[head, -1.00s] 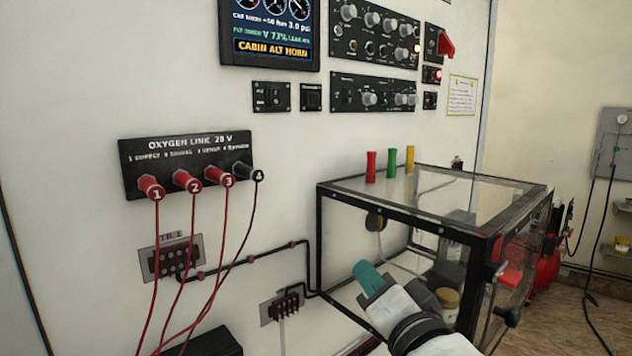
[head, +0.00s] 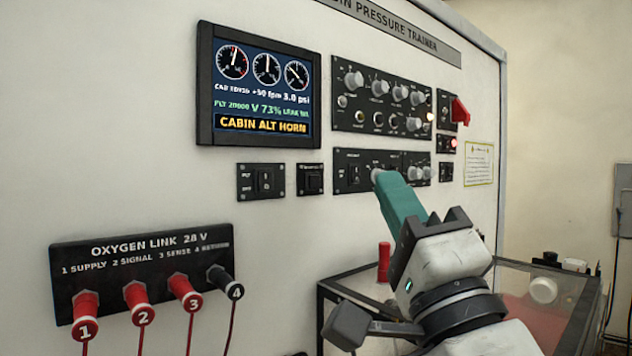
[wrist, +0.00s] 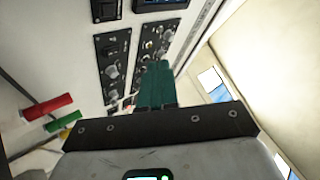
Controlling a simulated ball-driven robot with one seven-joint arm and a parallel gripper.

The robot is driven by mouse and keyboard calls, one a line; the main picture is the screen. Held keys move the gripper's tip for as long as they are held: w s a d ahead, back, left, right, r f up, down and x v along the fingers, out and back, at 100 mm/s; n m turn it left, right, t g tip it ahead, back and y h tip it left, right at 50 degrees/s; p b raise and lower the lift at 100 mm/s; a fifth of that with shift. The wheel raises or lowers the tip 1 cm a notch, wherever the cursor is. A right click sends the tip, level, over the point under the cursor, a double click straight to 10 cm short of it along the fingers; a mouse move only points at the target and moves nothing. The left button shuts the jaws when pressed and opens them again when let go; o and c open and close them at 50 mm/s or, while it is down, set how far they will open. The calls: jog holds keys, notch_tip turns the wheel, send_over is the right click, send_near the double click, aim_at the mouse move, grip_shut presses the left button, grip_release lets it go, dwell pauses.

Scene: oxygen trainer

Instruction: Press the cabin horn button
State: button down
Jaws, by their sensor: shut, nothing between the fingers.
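My gripper (head: 380,178) has teal fingers, closed together and empty. In the head view its tips overlap the lower knob panel (head: 350,180); I cannot tell whether they touch it. It also shows in the wrist view (wrist: 157,68), pointing toward the panels. The labels are too small to read, so I cannot tell which control is the cabin horn button. A small square black switch (head: 310,179) sits left of the lower panel. The display (head: 258,85) reads "CABIN ALT HORN". Part of the lower panel is hidden behind my fingers.
The upper knob panel (head: 385,98) is above. A red guarded switch (head: 459,112) and a lit red lamp (head: 453,143) are to the right. The oxygen link box (head: 150,258) with plugs is lower left. A red tube (head: 384,262) stands on the glass case (head: 345,283) below my arm.

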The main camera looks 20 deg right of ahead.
aim_at(314, 181)
jog(key=shift+w+a+b, duration=0.4)
jog(key=shift+w+a, duration=0.05)
jog(key=shift+w, duration=0.95)
jog(key=shift+w+a+b, duration=0.4)
jog(key=shift+w+a, duration=0.1)
jog(key=shift+w, duration=0.85)
jog(key=shift+w+a+b, duration=0.4)
jog(key=shift+w+a, duration=0.05)
jog(key=shift+w, duration=0.95)
jog(key=shift+w, duration=0.15)
jog(key=shift+w+a+b, duration=0.1)
jog(key=shift+w+b, duration=0.1)
jog(key=shift+b, duration=0.1)
jog(key=shift+w+a, duration=0.15)
jog(key=shift+w, duration=0.3)
jog(key=shift+s, duration=0.1)
jog(key=shift+s+d, duration=0.2)
jog(key=shift+s, duration=0.5)
